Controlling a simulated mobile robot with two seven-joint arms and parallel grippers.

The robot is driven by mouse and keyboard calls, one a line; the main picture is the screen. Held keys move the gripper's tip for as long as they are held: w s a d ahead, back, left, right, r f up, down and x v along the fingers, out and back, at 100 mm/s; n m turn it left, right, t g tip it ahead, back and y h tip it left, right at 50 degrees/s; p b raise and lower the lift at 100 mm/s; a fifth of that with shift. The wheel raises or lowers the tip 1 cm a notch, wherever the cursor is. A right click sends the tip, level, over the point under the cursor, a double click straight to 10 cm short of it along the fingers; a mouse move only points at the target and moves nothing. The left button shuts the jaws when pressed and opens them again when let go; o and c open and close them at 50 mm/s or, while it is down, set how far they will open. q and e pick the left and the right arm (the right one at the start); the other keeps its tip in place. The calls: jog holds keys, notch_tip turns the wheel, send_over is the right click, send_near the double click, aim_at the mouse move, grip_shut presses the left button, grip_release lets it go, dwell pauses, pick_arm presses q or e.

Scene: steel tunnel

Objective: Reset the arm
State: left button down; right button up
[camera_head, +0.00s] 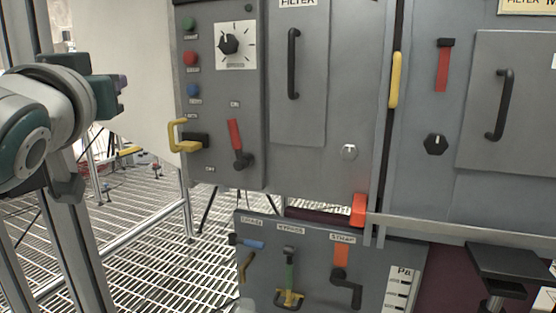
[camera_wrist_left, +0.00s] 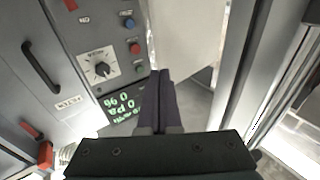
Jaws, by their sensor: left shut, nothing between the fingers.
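My left arm (camera_head: 45,125) comes in from the left in the head view, bent, with its wrist in front of the pale wall left of the panels. My left gripper (camera_head: 121,84) is at the upper left, apart from the grey control panel (camera_head: 220,120). In the left wrist view my left gripper (camera_wrist_left: 163,85) shows its two dark fingers pressed together with nothing between them. The panel with its round dial (camera_wrist_left: 101,69) lies to the left of the fingers there. My right gripper is not in view.
The panel carries buttons, a red-handled lever (camera_head: 238,145) and a yellow latch (camera_head: 184,137) on its left edge. A lower panel (camera_head: 270,235) holds several handles. A metal post (camera_head: 75,240) stands at left. Grated floor (camera_head: 140,255) lies open between.

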pick_arm(q)
jog(key=s+d+r+m+g+h+p, duration=0.15)
jog(key=s+g+p, duration=0.35)
jog(key=s+p, duration=0.55)
jog(key=s+d+r+m+g+h+p, duration=0.15)
jog(key=s+g+p, duration=0.35)
jog(key=s+p, duration=0.55)
jog(key=s+r+m+g+h+p, duration=0.1)
jog(key=s+r+g+p, duration=0.3)
jog(key=s+p, duration=0.7)
notch_tip(320, 180, up, 35)
jog(key=s+g+p, duration=0.1)
jog(key=s+p, duration=0.1)
jog(key=p, duration=3.3)
jog(key=shift+d, duration=0.15)
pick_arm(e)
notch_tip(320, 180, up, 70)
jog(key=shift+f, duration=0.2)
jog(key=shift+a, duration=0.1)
